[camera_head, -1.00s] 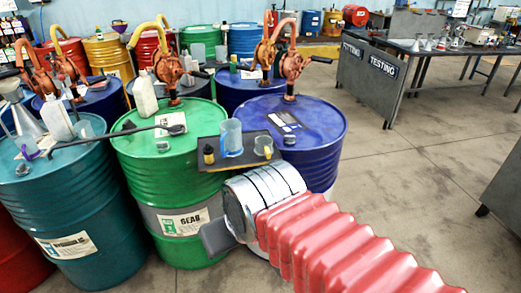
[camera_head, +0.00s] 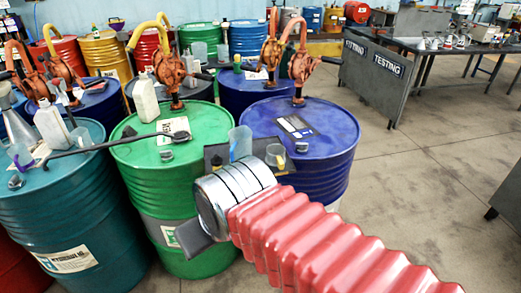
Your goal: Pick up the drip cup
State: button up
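Green (camera_head: 150,205), blue (camera_head: 325,150) and teal (camera_head: 75,205) drums stand close together. A long dark tool (camera_head: 100,146) lies across the teal and green drum tops.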

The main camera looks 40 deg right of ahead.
aim_at(275, 157)
jog(key=z, duration=0.2)
jog(key=i, duration=1.05)
jog(key=z, duration=0.7)
